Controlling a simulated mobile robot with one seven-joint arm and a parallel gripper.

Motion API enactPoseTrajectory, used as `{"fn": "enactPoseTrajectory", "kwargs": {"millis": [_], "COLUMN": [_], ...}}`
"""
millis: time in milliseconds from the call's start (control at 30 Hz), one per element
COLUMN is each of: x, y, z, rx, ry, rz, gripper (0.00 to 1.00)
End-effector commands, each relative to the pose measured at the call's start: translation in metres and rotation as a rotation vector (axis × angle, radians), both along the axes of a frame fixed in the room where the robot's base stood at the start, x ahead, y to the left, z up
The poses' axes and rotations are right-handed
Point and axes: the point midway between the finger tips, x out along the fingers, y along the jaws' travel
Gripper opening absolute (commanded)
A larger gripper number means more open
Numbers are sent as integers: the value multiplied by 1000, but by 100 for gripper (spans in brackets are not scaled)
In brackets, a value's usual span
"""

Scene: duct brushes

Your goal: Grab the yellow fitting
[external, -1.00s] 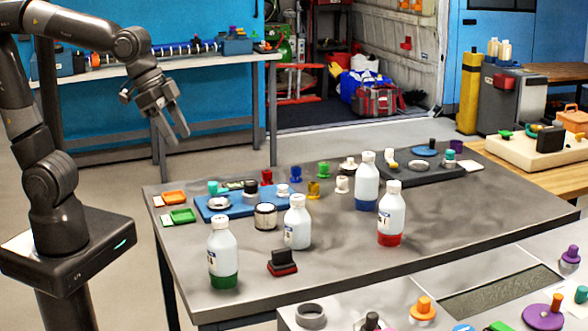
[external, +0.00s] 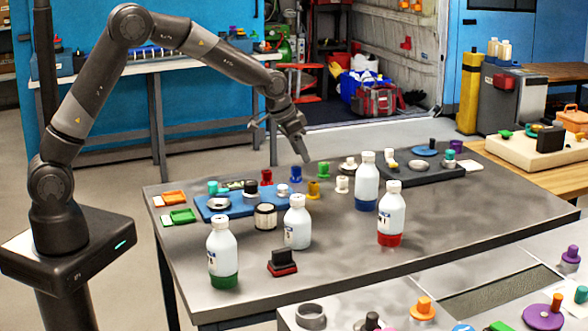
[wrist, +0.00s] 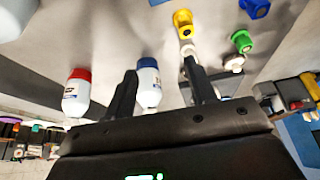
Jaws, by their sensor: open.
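The yellow fitting (external: 313,189) stands on the grey table among other small fittings, right of the blue tray. In the wrist view the yellow fitting (wrist: 183,20) is near the top, beyond the fingertips and slightly right of the gap between them. My gripper (external: 280,143) hangs above the table's back edge, tilted down, above and a little left of the yellow fitting. It is open and empty, with the fingers wide apart. In the wrist view my gripper (wrist: 161,72) shows both fingers, touching nothing that I can see.
Close neighbours are a green fitting (external: 323,170), a purple-blue fitting (external: 296,173) and a white fitting (external: 342,184). The blue tray (external: 215,211) lies left.

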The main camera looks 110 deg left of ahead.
Motion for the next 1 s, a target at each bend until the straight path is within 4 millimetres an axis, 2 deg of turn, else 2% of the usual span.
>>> {"fn": "enactPoseTrajectory", "kwargs": {"millis": [33, 100, 200, 333, 500, 767, 1000], "x": [-5, -10, -14, -13, -5, 0, 8], "y": [16, 31, 44, 51, 57, 63, 73], "z": [-12, -23, -33, -46, -71, -90, -121], "rx": [-3, -5, -5, -5, -7, -5, -6], "ry": [2, 4, 5, 5, 6, 5, 6], "rz": [20, 39, 52, 57, 56, 56, 55], "gripper": [51, 51, 51, 51, 51, 51, 51]}}
